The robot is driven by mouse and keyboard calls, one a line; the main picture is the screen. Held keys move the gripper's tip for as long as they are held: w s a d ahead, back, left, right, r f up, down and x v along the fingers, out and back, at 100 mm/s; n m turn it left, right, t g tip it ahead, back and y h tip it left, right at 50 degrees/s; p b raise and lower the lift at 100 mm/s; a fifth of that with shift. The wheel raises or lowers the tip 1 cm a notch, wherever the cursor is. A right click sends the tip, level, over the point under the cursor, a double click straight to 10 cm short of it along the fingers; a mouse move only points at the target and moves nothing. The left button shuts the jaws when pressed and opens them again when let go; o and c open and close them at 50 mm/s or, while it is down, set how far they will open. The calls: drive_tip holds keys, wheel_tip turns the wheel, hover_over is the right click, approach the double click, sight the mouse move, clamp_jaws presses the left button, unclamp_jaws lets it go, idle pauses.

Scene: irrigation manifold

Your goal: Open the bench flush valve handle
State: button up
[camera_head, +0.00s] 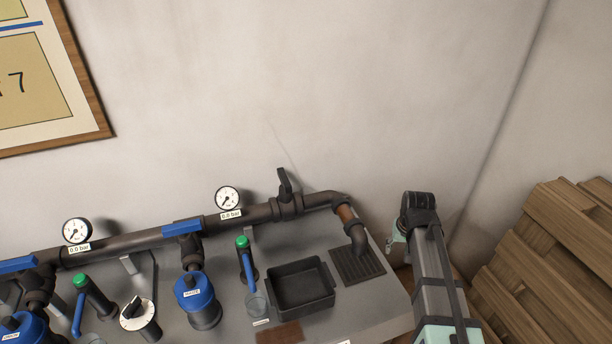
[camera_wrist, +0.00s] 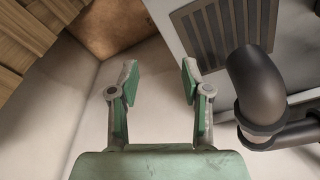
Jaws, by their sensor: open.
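A black lever handle (camera_head: 284,184) stands up from a dark valve body (camera_head: 287,206) on the pipe near its right end, roughly crosswise to the pipe. It looks like the flush valve handle, though no label shows on it. The handle is not visible in the wrist view. My gripper (camera_wrist: 160,82) is open with nothing between its green-padded fingers. It is beside the bench's right end, well to the right of the handle. In the head view my arm mostly hides the gripper.
The pipe ends in a downward elbow (camera_head: 356,236) over a drain grate (camera_head: 358,266); the elbow (camera_wrist: 258,88) is close right of my fingers in the wrist view. A black tray (camera_head: 301,286), blue-capped filter (camera_head: 196,296) and gauge (camera_head: 228,198) are farther left. Wooden pallets (camera_head: 555,260) stand right.

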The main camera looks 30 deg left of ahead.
drive_tip(key=a+r+n+y, duration=0.1)
drive_tip(key=a+r+n, duration=0.2)
drive_tip(key=a+r, duration=1.4)
drive_tip(key=n+t+y, duration=0.1)
drive_tip(key=n+y, duration=0.1)
approach(284, 177)
drive_tip(key=p+x, duration=0.5)
drive_tip(key=x, duration=0.4)
drive_tip(key=shift+f, duration=0.25)
clamp_jaws()
